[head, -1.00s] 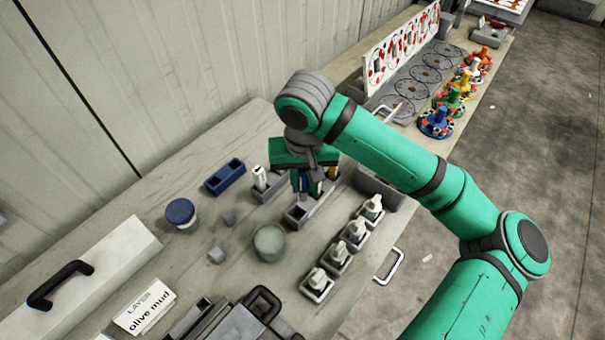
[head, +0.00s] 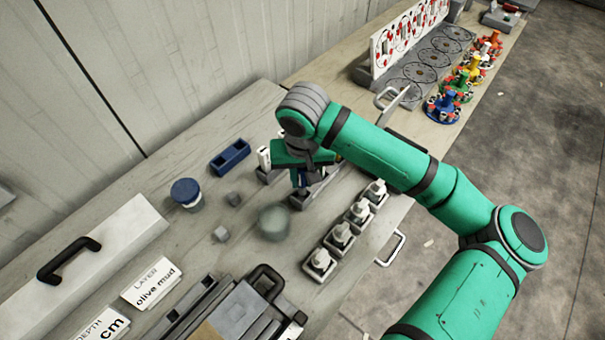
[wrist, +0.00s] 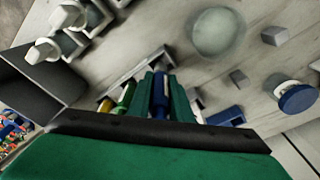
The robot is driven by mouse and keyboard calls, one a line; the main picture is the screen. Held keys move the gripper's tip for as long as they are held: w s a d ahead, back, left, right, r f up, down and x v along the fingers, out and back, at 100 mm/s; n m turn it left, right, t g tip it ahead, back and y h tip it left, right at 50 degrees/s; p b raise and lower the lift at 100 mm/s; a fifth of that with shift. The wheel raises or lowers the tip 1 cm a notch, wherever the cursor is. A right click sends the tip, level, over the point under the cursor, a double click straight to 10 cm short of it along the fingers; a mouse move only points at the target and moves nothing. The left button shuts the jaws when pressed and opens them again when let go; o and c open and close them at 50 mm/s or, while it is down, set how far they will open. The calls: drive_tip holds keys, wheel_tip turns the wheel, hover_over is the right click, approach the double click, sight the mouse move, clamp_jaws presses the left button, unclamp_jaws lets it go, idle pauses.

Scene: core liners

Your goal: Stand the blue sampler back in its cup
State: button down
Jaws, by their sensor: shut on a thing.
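The blue sampler (wrist: 160,88) is upright or nearly so between the green fingers of my gripper (wrist: 162,82) in the wrist view. My gripper is shut on it. In the head view, my gripper (head: 303,182) is above the grey rack (head: 299,203) on the bench, and the palm and arm hide most of the sampler. A yellow sampler (wrist: 105,105) and a green one (wrist: 124,97) stand beside it in the wrist view. The sampler's lower end and its cup are hard to make out, so I cannot tell whether they touch.
Several white bottles in grey holders (head: 341,236) line the bench's front edge. A rounded grey-green thing (head: 275,222), a blue-lidded jar (head: 186,193), small grey blocks (head: 221,233) and a blue two-slot tray (head: 230,157) are left of my gripper. Coloured stands (head: 445,107) are far right.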

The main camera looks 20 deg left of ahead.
sight(302, 189)
drive_tip(key=shift+s+a+f, duration=0.1)
drive_tip(key=shift+f, duration=0.9)
drive_tip(key=shift+s+a+f, duration=0.1)
drive_tip(key=shift+f, duration=1)
drive_tip(key=shift+d+f, duration=0.15)
drive_tip(key=c, duration=1.7)
unclamp_jaws()
drive_tip(key=shift+o, duration=0.8)
drive_tip(key=shift+w+r, duration=0.2)
drive_tip(key=shift+r, duration=3.4)
